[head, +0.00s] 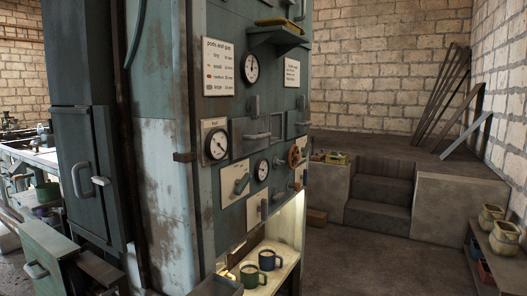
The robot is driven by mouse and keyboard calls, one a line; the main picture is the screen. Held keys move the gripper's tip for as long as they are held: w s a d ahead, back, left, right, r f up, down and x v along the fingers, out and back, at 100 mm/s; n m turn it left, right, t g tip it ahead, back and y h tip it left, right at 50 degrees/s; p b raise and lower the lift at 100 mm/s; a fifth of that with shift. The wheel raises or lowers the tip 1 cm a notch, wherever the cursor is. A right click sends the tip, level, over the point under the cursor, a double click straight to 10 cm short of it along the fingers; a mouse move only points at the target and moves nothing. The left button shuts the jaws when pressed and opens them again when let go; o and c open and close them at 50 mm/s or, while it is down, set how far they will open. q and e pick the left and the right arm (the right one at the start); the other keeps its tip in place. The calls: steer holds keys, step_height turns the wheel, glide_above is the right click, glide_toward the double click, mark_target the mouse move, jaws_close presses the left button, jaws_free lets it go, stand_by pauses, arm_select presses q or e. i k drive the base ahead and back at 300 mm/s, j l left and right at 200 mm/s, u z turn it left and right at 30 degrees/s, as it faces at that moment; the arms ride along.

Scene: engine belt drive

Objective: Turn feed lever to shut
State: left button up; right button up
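A tall grey-green machine cabinet (228,96) stands in the middle of the head view. Its front holds several controls. I cannot tell from the lettering which one is the feed lever. Neither of my grippers shows in this view.
A red-brown handwheel (294,156) and metal handles (257,136) stick out from the front. A shelf (277,36) juts out above. Mugs (268,260) stand in a lit recess below. Open floor (360,262) lies to the right, before concrete steps (378,195).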

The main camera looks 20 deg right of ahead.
mark_target(305, 150)
steer(key=i+l+u, duration=0.15)
steer(key=l+u, duration=0.2)
steer(key=l, duration=0.15)
steer(key=l+u, duration=0.35)
steer(key=l, duration=0.15)
steer(key=l+u, duration=0.3)
steer(key=l, duration=0.2)
steer(key=i, duration=0.05)
